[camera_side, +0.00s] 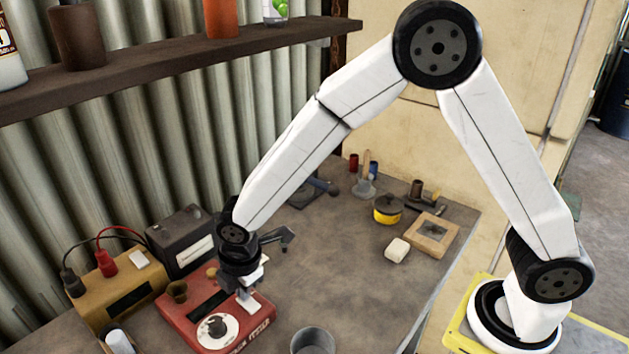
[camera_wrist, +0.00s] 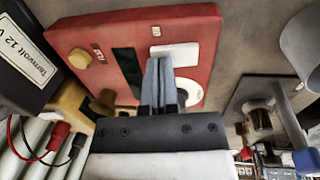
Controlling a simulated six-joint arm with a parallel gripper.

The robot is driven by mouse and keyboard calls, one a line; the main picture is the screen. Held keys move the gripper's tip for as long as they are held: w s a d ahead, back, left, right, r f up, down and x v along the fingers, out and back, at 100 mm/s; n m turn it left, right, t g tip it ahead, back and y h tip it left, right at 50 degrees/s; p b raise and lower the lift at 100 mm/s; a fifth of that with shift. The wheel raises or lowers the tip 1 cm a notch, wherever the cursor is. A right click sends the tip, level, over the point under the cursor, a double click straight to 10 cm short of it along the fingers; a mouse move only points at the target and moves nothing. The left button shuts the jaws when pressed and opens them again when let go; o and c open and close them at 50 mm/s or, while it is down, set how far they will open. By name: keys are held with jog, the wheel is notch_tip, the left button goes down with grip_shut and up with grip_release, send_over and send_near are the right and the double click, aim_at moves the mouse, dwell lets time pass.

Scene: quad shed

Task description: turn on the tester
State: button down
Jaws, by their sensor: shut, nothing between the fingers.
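The tester appears to be the red box (camera_side: 183,326) on the bench, with lettering on its front edge too small to read surely. It carries a dark window, a white dial with a black knob (camera_side: 217,327) and a white rectangular piece (camera_wrist: 178,52). The wrist view shows the red box (camera_wrist: 70,35) with a yellowish knob (camera_wrist: 79,58) at one corner. My gripper (camera_side: 251,283) is over the box, pointing down. In the wrist view my gripper (camera_wrist: 158,62) is shut and empty, its tips close beside the white piece. I cannot tell whether they touch it. The fingers partly hide the dial.
A tan box (camera_side: 120,295) with red and black leads and a dark battery-like box (camera_side: 180,240) stand left of and behind the tester. A grey cup (camera_side: 313,341) is at the front. A yellow pot (camera_side: 387,209) stands farther right. Bench between is mostly clear.

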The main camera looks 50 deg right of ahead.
dwell(0.4)
jog(key=shift+w+f+g, duration=0.1)
jog(key=shift+f+g, duration=0.2)
jog(key=shift+s, duration=0.25)
jog(key=shift+s+r, duration=0.25)
jog(key=shift+s, duration=0.3)
jog(key=shift+r, duration=0.15)
notch_tip(320, 180, up, 14)
jog(key=s, duration=0.2)
dwell(0.9)
jog(key=shift+f, duration=0.2)
